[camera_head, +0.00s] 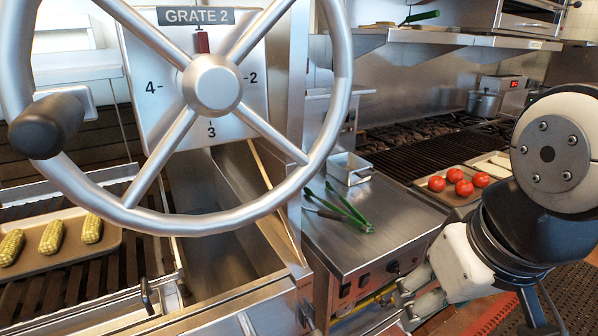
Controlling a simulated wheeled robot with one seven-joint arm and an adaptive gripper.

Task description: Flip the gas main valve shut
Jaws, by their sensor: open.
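A yellow gas pipe (366,303) runs low under the front of the steel counter unit, below its knobs. I cannot make out the main valve's handle clearly; it is small or hidden near my gripper. My gripper (405,302) is low at the bottom centre-right, beside the right end of the visible pipe. Its fingers are apart and no held object shows. Whether a finger touches the pipe or valve, I cannot tell. My arm comes in from the right and covers the area behind it.
A large spoked handwheel (213,84) marked "GRATE 2" fills the left foreground. Corn lies on a tray (118,240) at lower left. Green onions (342,210) and a steel pan (349,168) sit on the counter (385,222). Tomatoes (455,176) are behind.

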